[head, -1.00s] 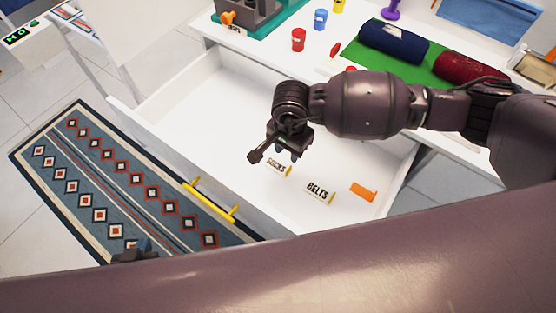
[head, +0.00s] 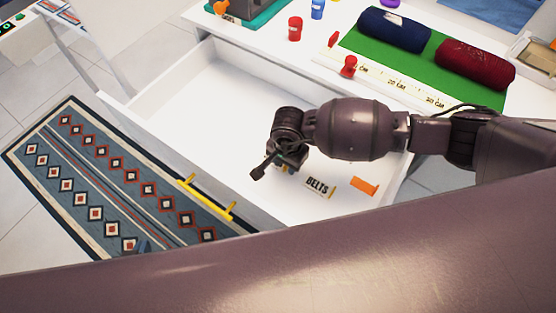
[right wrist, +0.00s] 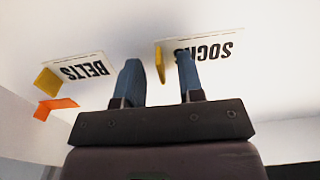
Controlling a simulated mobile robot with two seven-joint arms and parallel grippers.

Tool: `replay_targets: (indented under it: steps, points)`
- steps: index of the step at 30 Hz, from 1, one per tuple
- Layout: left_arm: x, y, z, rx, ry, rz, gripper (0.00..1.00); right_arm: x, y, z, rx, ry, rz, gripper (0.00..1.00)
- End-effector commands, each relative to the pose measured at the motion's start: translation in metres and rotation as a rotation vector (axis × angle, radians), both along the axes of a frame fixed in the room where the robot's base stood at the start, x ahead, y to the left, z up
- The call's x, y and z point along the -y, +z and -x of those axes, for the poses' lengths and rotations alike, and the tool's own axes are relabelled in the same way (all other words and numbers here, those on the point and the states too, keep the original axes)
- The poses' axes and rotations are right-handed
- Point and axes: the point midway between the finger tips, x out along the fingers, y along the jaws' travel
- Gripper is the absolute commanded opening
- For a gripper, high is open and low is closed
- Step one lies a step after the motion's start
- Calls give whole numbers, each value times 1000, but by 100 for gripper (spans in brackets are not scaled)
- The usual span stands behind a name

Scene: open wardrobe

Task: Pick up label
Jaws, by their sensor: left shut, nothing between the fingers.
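A white BELTS label (head: 318,188) with a yellow end lies in the open drawer, and it also shows in the right wrist view (right wrist: 82,69). A white SOCKS label (right wrist: 215,50) with a yellow end (right wrist: 160,64) is just beyond my right gripper's fingertips in the right wrist view; in the head view that gripper hides most of it. My right gripper (right wrist: 160,75) is open. Part of the SOCKS label shows in the gap between its blue fingers; I cannot tell if they touch it.
An orange piece (head: 364,186) lies right of the BELTS label. The drawer (head: 215,90) has raised walls and a yellow handle (head: 207,197). The counter holds a red stamp-like item (head: 348,66), a green mat (head: 470,95) and rolled cloths. The drawer's left part is bare.

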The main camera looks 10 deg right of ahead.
Motion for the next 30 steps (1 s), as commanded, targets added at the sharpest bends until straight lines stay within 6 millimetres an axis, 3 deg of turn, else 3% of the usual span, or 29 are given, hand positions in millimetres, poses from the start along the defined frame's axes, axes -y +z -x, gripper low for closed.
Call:
replay_targets:
  steps: [3,9,16,30]
  points:
    - [0,-2,1,-4,0,0,0,0,-10,0,-1,-1,-1,35]
    - [0,0,1,-2,0,0,0,0,-9,0,2,0,-1,35]
    - [0,-1,2,-3,0,0,0,0,-9,0,1,0,0,0]
    - [-1,2,1,2,-1,-2,0,0,0,-1,4,0,-1,0]
